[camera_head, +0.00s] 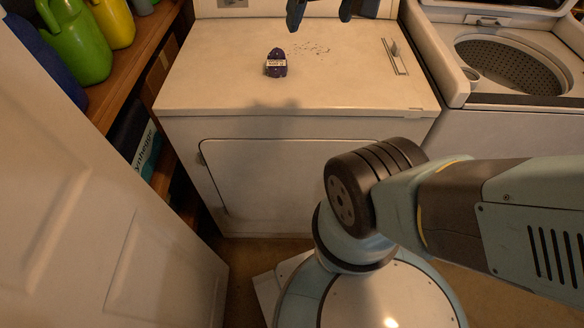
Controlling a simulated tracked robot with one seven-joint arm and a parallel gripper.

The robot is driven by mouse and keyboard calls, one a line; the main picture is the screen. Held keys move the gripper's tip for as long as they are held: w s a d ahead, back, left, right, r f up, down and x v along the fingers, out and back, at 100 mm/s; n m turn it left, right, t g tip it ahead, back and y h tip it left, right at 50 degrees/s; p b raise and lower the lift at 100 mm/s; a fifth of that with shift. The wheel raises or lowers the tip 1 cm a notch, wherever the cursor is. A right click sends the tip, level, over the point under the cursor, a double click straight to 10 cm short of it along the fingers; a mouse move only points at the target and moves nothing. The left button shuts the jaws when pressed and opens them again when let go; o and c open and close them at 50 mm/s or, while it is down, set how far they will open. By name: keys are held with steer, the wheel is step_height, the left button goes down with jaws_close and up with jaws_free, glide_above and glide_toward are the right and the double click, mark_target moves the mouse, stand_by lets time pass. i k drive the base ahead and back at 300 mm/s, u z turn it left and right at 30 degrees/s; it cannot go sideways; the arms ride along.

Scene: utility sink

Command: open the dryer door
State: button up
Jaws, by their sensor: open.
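The dryer (350,75) is the white machine in the middle. Its front door (265,175) looks shut, flush with the front panel. A small dark notch shows at the door's upper left edge, and my arm hides the door's right part. My gripper (322,10) shows only in part at the top edge of the picture, above the back of the dryer top. Its two dark fingers are apart with nothing seen between them. It is well away from the door.
A white panelled door (80,170) fills the left. A wooden shelf (135,52) holds green and yellow jugs. A little bare floor shows before the dryer.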

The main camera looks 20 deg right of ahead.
mark_target(254, 179)
steer(key=z, duration=0.1)
steer(key=k, duration=1.7)
steer(key=z, duration=0.6)
steer(key=i, duration=1)
